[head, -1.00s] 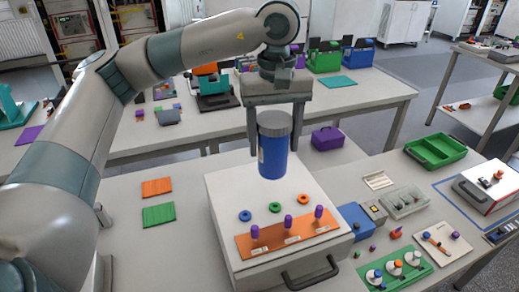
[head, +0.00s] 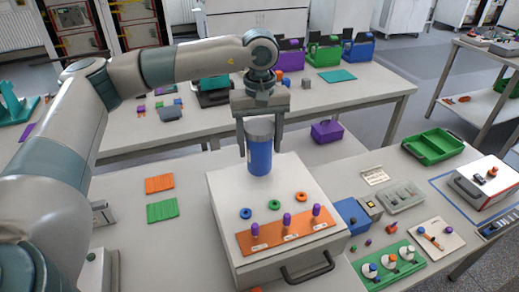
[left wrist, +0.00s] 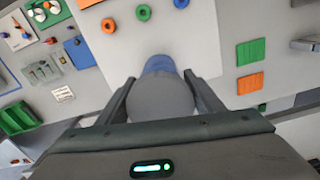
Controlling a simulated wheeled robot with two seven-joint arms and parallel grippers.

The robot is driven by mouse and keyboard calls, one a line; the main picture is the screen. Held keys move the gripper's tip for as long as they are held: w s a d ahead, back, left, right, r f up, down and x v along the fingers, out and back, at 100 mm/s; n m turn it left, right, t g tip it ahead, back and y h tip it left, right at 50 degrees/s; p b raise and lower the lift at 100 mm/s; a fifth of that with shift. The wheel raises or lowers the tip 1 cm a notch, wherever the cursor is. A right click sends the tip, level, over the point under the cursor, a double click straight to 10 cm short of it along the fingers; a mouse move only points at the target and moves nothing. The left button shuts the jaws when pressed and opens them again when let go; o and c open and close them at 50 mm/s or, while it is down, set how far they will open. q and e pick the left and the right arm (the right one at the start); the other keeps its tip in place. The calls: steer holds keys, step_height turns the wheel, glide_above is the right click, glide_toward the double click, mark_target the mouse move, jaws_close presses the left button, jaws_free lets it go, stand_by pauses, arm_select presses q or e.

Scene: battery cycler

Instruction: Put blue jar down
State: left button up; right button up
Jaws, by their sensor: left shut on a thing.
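The blue jar (head: 259,155) has a grey lid and is upright between the fingers of my left gripper (head: 259,140), which is shut on it. It is over the back part of the white box's top (head: 225,187); I cannot tell whether its base touches the surface. In the left wrist view the grey lid (left wrist: 162,98) fills the space between the fingers (left wrist: 160,100), with a little blue (left wrist: 159,64) showing beyond it. My right gripper is not in view.
Blue, green and orange rings stand in front of the jar, with an orange plate (head: 272,243) of purple pegs before them. Orange (head: 159,183) and green mats lie left of the box. A blue box (head: 352,215) and a green tray (head: 433,147) are to the right.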

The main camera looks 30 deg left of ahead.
mark_target(260, 153)
arm_select(q)
steer(key=shift+f+p, duration=0.55)
steer(key=shift+f, duration=0.8)
steer(key=shift+f, duration=0.1)
steer(key=shift+f, duration=0.1)
steer(key=o, duration=1.1)
steer(key=shift+o, duration=0.2)
steer(key=shift+r, duration=0.3)
